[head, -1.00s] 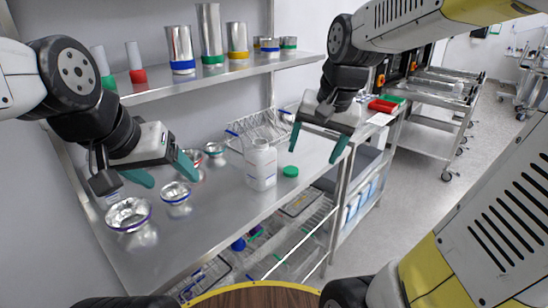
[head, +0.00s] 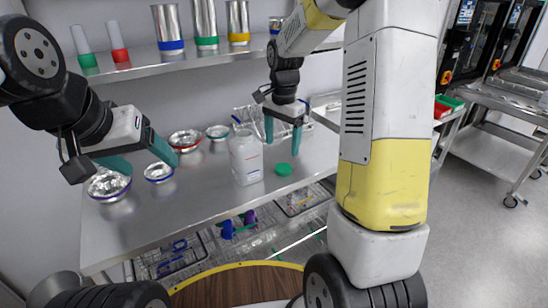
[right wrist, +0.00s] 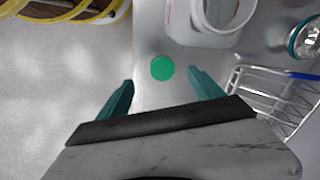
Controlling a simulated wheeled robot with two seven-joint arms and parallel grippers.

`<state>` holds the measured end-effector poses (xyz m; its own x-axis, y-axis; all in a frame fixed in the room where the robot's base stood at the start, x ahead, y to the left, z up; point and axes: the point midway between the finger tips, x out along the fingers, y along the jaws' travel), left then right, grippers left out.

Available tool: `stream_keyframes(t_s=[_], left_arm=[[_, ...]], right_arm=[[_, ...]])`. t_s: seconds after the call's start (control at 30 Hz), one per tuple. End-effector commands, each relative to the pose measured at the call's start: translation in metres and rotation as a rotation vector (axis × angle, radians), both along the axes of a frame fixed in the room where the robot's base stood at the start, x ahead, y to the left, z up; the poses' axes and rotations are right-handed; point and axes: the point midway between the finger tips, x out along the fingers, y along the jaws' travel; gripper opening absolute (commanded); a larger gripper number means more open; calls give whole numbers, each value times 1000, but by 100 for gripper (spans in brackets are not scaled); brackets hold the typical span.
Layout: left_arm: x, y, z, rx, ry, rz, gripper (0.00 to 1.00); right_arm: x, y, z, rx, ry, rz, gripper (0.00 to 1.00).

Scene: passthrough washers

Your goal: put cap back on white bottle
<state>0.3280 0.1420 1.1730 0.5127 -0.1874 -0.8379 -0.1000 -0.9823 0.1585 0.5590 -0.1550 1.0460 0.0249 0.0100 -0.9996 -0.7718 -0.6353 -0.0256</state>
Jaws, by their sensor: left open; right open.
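The white bottle (head: 247,158) stands upright on the steel table with its mouth uncovered; its open mouth also shows at the top of the right wrist view (right wrist: 222,14). The green cap (head: 283,169) lies flat on the table just right of the bottle; it also shows in the right wrist view (right wrist: 162,68). My right gripper (head: 283,148) is open and empty above the cap, and in the right wrist view the cap lies between and beyond its fingertips. My left gripper (head: 152,160) is open and empty, left of the bottle near the metal bowls.
Metal bowls with blue rims (head: 109,184) (head: 158,172) and a red-rimmed one (head: 185,139) stand on the left. A wire rack (head: 262,117) stands behind the bottle. A shelf (head: 150,64) with metal cylinders runs above. The table front edge lies close to the cap.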

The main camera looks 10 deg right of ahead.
Motion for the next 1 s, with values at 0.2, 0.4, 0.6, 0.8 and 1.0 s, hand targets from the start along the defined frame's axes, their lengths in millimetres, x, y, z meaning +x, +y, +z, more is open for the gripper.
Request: stream_keyframes(t_s=[0.2, 0.4, 0.6, 0.8, 1.0], left_arm=[[0, 0, 0, 0, 0, 0, 72], [0, 0, 0, 0, 0, 0, 72], [0, 0, 0, 0, 0, 0, 72], [0, 0, 0, 0, 0, 0, 72], [0, 0, 0, 0, 0, 0, 72]], right_arm=[[9, 0, -15, -10, 25, -44, 76], [9, 0, -15, -10, 25, -48, 76], [9, 0, -19, -10, 28, -47, 76], [9, -1, -40, -9, 27, -47, 76], [9, -1, -41, -9, 26, -47, 76]])
